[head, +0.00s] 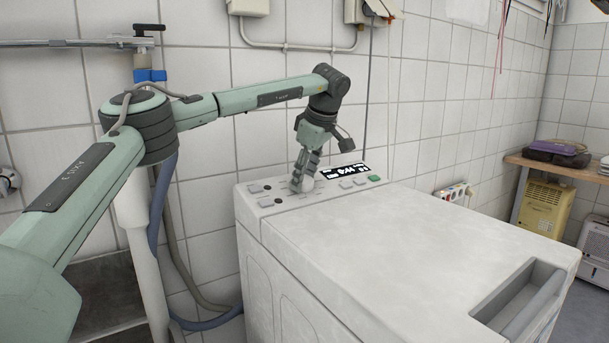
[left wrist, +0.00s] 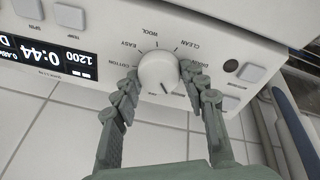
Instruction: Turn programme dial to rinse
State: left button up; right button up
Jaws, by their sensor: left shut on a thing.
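The white programme dial (left wrist: 158,73) is on the washing machine's control panel (left wrist: 105,60). Around it the left wrist view shows COTTON, EASY, WOOL, CLEAN and a partly covered label beside the right finger. A small dark mark shows on the dial's lower edge in that view. My left gripper (left wrist: 158,78) has one finger on each side of the dial and is shut on it. In the head view my left gripper (head: 304,172) reaches down to the panel and mostly hides the dial. My right gripper is in neither view.
The panel has a lit display (head: 345,171) reading 0:44 and several push buttons. The washing machine's top (head: 390,235) is clear. A tiled wall stands behind it. A pipe and hoses (head: 165,220) run at its left. A wooden shelf (head: 555,170) stands at far right.

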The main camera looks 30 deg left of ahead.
pick_arm(q)
jog(key=o, duration=1.2)
jog(key=shift+c, duration=0.2)
jog(key=v, duration=1.2)
